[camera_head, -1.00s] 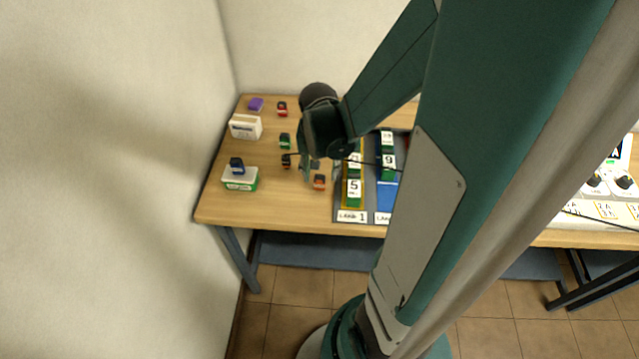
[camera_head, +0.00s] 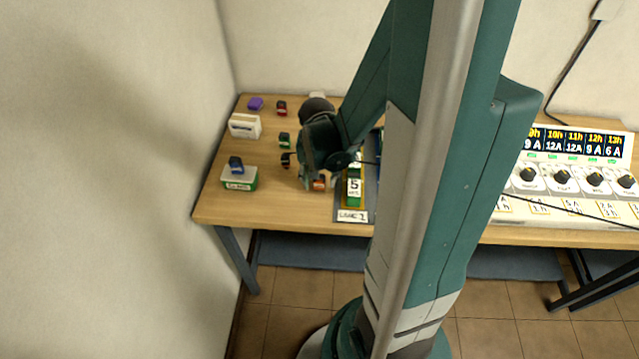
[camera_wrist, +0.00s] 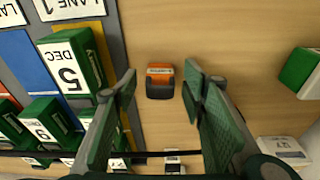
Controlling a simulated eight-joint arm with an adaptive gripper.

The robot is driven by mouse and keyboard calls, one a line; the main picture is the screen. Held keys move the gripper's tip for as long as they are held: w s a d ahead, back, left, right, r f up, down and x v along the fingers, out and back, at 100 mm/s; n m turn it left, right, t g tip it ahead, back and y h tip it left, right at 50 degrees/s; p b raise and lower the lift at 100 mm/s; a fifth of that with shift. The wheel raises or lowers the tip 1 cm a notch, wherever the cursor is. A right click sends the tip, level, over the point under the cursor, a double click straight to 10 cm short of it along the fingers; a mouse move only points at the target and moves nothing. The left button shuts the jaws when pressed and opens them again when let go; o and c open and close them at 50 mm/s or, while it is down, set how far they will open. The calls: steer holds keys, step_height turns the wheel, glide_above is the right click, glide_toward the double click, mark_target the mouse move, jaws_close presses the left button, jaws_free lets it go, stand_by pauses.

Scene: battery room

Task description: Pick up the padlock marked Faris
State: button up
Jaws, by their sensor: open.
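An orange padlock (camera_wrist: 160,87) with a dark lower part lies on the table in the wrist view. The writing on its label is too small to read, so I cannot tell whether it says Faris. My gripper (camera_wrist: 160,74) is open, with one finger on each side of this padlock in the picture; I see no contact. In the head view my gripper (camera_head: 305,180) hangs over the table and partly hides the orange padlock (camera_head: 319,183). Other padlocks there are red (camera_head: 282,108), green (camera_head: 284,139), dark (camera_head: 286,160) and blue (camera_head: 237,164); their names are unreadable.
The blue padlock is on a green-and-white box (camera_head: 240,180). A white box (camera_head: 245,125) and a purple item (camera_head: 255,103) are behind it. The lane tray (camera_head: 353,216) with green-and-white blocks (camera_wrist: 70,62) is close beside the orange padlock. A control panel (camera_head: 560,180) stands at the right.

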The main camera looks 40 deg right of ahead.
stand_by(0.4)
steer(key=c, duration=1)
steer(key=shift+r, duration=0.25)
steer(key=shift+r+p, duration=0.95)
steer(key=shift+r, duration=3.85)
